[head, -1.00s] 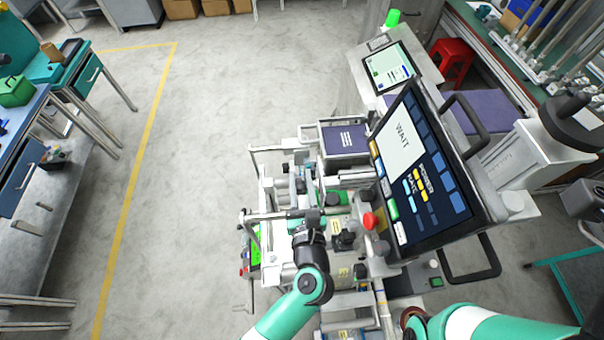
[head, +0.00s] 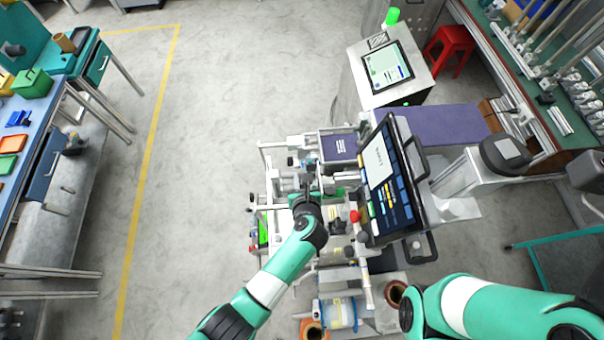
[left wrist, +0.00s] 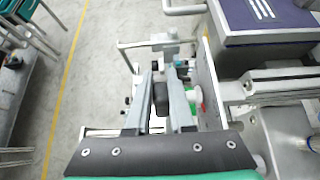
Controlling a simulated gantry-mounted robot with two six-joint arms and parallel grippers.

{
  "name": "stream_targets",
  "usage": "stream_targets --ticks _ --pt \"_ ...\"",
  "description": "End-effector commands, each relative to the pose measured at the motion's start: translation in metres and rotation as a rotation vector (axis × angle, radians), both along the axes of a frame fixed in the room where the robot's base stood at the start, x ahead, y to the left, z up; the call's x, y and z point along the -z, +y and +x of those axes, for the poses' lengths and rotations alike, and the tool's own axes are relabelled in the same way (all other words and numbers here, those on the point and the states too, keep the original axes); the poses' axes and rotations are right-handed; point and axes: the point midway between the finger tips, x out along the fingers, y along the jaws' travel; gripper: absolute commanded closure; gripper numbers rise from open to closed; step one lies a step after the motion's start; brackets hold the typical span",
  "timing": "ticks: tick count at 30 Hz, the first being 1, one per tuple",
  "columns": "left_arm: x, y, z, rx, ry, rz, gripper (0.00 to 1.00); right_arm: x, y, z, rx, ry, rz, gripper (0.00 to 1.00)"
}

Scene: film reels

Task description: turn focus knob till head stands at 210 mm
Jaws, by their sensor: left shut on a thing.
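My left gripper (head: 308,188) reaches into the machine (head: 345,225) in the head view. In the left wrist view its two grey fingers (left wrist: 160,95) are closed about a black knob (left wrist: 160,98), likely the focus knob. In the head view the knob is hidden by the gripper and arm. The tilted touch screen (head: 379,165) stands right of the gripper; its text is too small to read for certain. I cannot read a head position in mm. My right arm (head: 490,310) enters at the lower right, with its gripper out of view.
A red button (head: 354,216) sits close right of the gripper. A purple box (head: 338,147) is just beyond it. A second screen (head: 387,67) stands at the back. Open floor (head: 215,130) lies to the left, up to a bench (head: 45,115).

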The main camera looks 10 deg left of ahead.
Motion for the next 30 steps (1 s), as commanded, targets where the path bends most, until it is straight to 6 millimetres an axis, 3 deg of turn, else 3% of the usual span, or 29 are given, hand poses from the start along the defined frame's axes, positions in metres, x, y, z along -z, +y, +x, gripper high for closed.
stream_targets --ticks 10,11,15,25,30 --pt "-0.003 0.000 0.001 -0.001 -0.002 0.000 1.00 -0.001 0.000 0.000 0.000 0.000 0.000 0.50" --pt "-0.003 0.000 0.001 -0.001 -0.002 0.000 0.76 -0.001 0.000 0.000 0.000 0.000 0.000 0.50" --pt "-0.002 0.000 0.001 -0.001 -0.001 0.000 0.50 -0.001 0.000 0.000 0.000 0.000 0.000 0.50" --pt "-0.002 -0.001 -0.001 0.001 -0.001 -0.002 0.49 -0.001 0.000 0.000 0.000 0.000 0.000 0.50" --pt "-0.012 -0.006 -0.013 0.002 -0.002 -0.003 0.49 -0.005 0.000 0.000 0.000 0.000 0.000 0.50"
